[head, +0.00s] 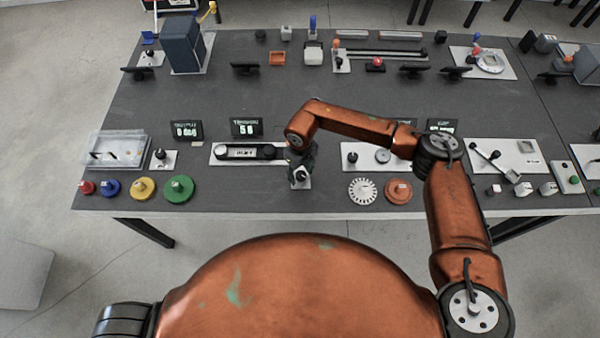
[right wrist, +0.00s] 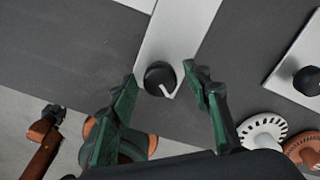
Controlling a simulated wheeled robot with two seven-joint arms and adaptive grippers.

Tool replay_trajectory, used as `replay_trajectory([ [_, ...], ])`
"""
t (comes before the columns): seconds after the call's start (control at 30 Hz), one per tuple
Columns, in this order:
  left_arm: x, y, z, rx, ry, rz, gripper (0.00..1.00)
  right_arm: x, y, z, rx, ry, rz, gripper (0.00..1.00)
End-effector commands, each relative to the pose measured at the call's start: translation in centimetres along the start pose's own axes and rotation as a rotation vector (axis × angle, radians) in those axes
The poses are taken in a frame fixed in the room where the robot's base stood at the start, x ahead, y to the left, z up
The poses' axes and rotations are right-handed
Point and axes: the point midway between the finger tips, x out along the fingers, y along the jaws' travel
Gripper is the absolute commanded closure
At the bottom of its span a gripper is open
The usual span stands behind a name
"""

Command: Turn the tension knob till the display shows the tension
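A black round knob (right wrist: 157,74) with a white pointer line sits on a white plate (right wrist: 180,30) in the right wrist view. My right gripper (right wrist: 162,82) is open, with one green-and-black finger on each side of the knob and gaps visible. In the head view my right gripper (head: 300,165) points down over the front middle of the table and hides most of the knob. A dark display (head: 246,127) behind it seems headed TENSION and reads about 50; the small text is unclear. My left gripper is not in view.
A white panel (head: 218,154) with a black bar lies left of my right gripper. A slotted white disc (head: 362,191) and an orange disc (head: 398,191) lie to its right. A green disc (head: 179,189) is further left. The table's front edge is close.

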Motion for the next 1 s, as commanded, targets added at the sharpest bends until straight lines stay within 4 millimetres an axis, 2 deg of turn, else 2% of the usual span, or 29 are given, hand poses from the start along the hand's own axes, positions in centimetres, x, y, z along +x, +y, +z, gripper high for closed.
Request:
replay_trajectory([
  [0.23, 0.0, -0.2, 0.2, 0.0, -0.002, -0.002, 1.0, 0.0, 0.0, -0.1, 0.0, 0.001, 0.0, 0.55],
  [0.37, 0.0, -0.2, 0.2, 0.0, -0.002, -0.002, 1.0, -0.9, 0.0, 0.0, -0.001, 0.0, 0.0, 0.55],
  [0.47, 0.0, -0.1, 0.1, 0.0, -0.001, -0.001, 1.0, -2.4, -0.1, 0.0, -0.001, 0.0, -0.001, 0.55],
  [0.8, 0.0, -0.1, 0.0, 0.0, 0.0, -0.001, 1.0, -9.3, -0.1, 0.0, 0.0, -0.001, -0.001, 0.55],
  [1.0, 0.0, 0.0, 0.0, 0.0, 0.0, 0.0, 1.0, -11.5, 0.0, 0.0, 0.0, 0.0, 0.0, 0.55],
])
